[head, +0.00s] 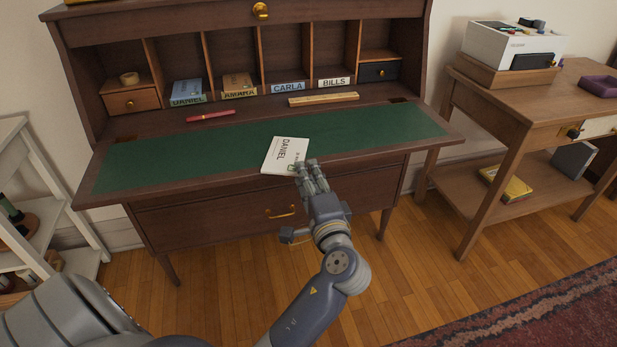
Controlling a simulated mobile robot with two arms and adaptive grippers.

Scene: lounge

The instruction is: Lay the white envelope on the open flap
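The white envelope (283,152) is marked DANIEL and shows a small green mark near its lower right. It is over the front middle of the desk's open flap (190,160), which has a green inlay and a brown wooden rim. My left gripper (306,165) reaches up from below, its fingers close together at the envelope's lower right corner. The fingers appear shut on that corner, and they hide part of it. I cannot tell whether the envelope touches the flap. My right gripper is not in view.
Behind are pigeonholes labelled DANIEL, AMARA, CARLA and BILLS. A side table (500,98) stands right, a white shelf (45,205) left. The green surface left and right is clear.

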